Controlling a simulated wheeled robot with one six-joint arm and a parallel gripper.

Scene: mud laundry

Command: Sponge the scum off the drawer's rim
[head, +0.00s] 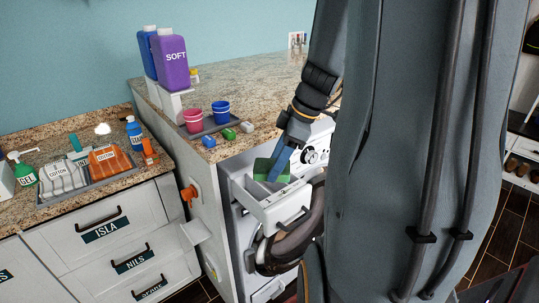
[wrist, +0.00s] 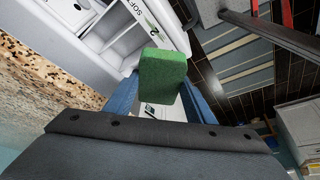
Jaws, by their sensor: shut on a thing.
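My gripper (head: 277,165) is shut on a green sponge (head: 262,170), with blue fingers on either side of it. The wrist view also shows the sponge (wrist: 163,70) between the fingers of my gripper (wrist: 160,88). The white detergent drawer (head: 283,211) is pulled out of the washing machine's front. The sponge is at the drawer's inner, left part in the head view; whether it touches the rim I cannot tell. The wrist view shows the drawer's compartments (wrist: 117,27), one marked SOFT and 2. I cannot make out any scum on the rim.
The machine's round door (head: 284,247) stands below the drawer. An orange fixture (head: 188,194) juts from the side panel.

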